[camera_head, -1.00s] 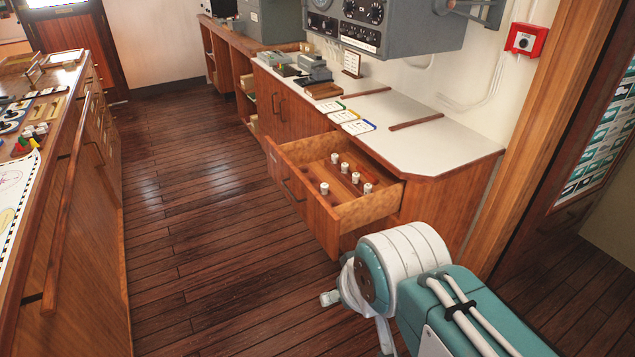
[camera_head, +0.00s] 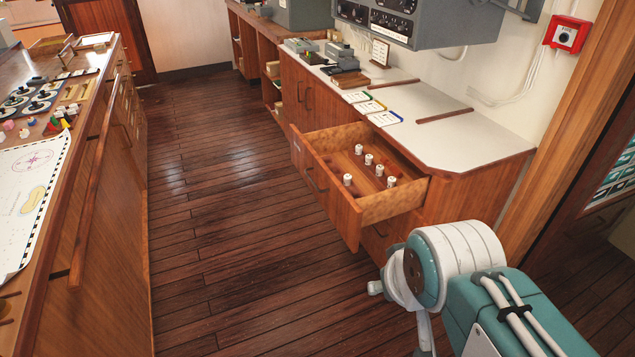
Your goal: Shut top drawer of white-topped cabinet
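The white-topped cabinet (camera_head: 478,142) stands along the right wall in the head view. Its top drawer (camera_head: 330,190) is pulled far out over the floor. Several small white bottle-like items (camera_head: 368,160) stand upright inside it. The drawer front has a dark handle (camera_head: 313,179). My teal and white arm is at the lower right, in front of the cabinet's near end and apart from the drawer in the picture. My gripper is not visible; only arm links show.
A wooden counter (camera_head: 110,150) with a chart (camera_head: 35,190) runs along the left. Bare plank floor (camera_head: 220,230) lies between it and the cabinet. A grey instrument panel (camera_head: 420,30) overhangs the white top. A wooden door frame (camera_head: 575,120) stands at right.

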